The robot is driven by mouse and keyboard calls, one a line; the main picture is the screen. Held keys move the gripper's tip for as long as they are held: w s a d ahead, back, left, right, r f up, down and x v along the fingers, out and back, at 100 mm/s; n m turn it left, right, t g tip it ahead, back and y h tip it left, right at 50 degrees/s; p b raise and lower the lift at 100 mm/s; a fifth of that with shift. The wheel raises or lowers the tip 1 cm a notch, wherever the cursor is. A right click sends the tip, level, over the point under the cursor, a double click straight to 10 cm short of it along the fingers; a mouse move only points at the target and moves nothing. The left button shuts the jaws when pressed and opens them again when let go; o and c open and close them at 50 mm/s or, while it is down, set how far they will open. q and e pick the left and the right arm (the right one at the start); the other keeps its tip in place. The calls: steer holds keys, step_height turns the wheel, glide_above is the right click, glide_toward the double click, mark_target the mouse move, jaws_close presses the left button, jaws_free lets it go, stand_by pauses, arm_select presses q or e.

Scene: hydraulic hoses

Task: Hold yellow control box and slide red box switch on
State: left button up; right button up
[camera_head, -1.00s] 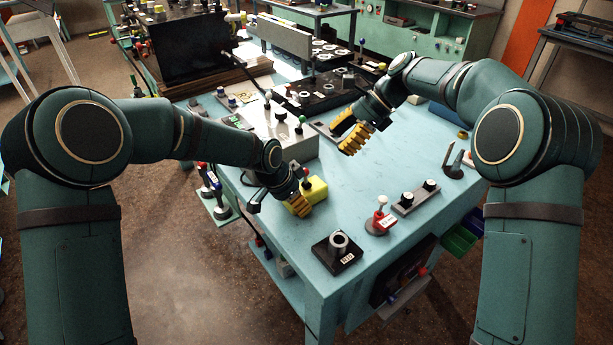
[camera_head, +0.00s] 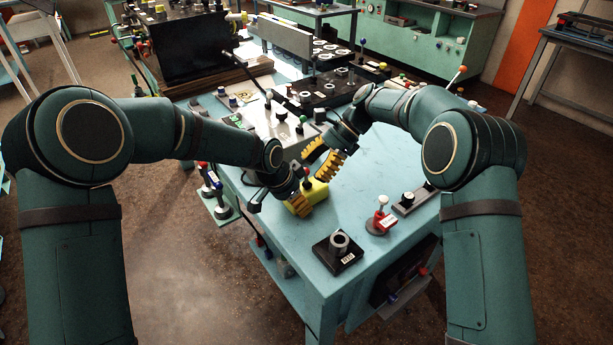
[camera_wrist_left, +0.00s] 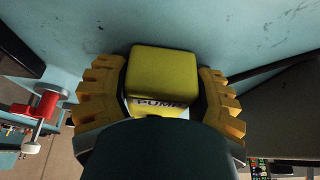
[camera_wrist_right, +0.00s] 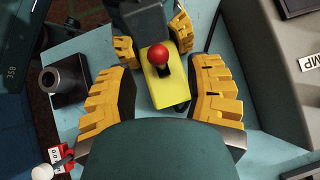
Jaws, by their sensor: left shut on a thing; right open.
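The yellow control box (camera_head: 318,191) is at the left front edge of the blue table. My left gripper (camera_head: 299,202) is shut on it; the left wrist view shows the box (camera_wrist_left: 163,62) between both yellow fingers, with a partly hidden label. In the right wrist view a red ball knob (camera_wrist_right: 159,54) stands on the box's yellow face (camera_wrist_right: 165,85), with my left gripper's fingers on both sides of the box. My right gripper (camera_head: 322,163) is open and empty just above and behind the box. Its fingers point at the box, apart from it.
A black block with a grey cylinder (camera_head: 338,250) stands at the table's front corner. A red piece with a white handle (camera_head: 381,217) is to its right. A grey control panel (camera_head: 280,128) lies behind the box. The table's middle is clear.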

mark_target(306, 177)
steer(key=shift+x, duration=1.8)
jaws_close()
